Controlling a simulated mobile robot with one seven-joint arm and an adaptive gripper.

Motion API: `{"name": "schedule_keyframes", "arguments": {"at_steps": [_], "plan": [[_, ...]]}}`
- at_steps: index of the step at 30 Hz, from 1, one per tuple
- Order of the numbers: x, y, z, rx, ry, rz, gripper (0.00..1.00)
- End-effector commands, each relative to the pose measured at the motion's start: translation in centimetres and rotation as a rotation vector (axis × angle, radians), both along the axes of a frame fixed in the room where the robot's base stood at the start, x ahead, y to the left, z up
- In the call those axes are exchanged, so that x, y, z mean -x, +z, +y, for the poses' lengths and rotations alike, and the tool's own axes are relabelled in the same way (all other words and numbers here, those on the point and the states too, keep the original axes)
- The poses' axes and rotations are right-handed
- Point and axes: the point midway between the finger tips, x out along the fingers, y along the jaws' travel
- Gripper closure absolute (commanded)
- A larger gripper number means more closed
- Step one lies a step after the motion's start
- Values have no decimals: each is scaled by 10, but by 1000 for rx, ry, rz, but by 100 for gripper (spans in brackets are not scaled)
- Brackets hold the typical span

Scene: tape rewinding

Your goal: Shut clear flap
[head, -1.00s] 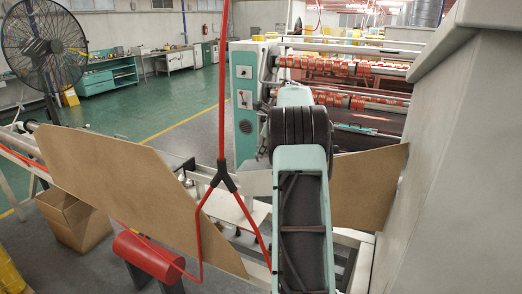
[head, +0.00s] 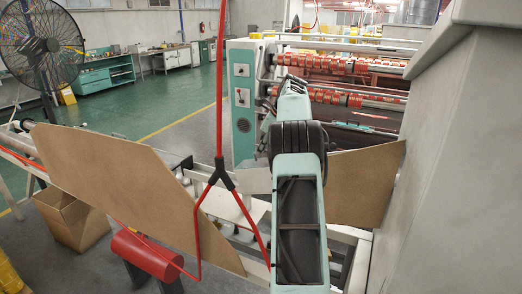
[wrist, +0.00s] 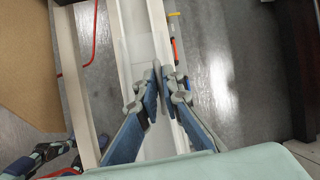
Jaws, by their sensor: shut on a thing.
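The clear flap (wrist: 135,50) shows in the wrist view as a see-through pale panel over a white rail. Its edges are faint, so its exact tilt is hard to tell. My gripper (wrist: 159,78) is at the flap's right side, with its two fingers close together and a thin edge, apparently the flap's, between them. In the head view my own arm hides the gripper, and I cannot make out the flap there.
A white rail (wrist: 127,18) runs under the gripper. Brown boards stand left (head: 130,185) and right (head: 362,185) of my arm. A red hanging bar (head: 220,90) forks close to my arm. The rewinder (head: 245,105) with red rolls stands ahead; a grey wall is at right.

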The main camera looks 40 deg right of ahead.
Motion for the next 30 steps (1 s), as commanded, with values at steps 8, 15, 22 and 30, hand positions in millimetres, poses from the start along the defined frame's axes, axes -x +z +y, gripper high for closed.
{"name": "schedule_keyframes", "arguments": {"at_steps": [8,15,22,30], "plan": [[2,-3,-1,-1,0,5,76],[2,0,-1,1,0,3,76],[16,30,-5,2,-2,1,76],[41,80,-10,2,-1,2,76]]}}
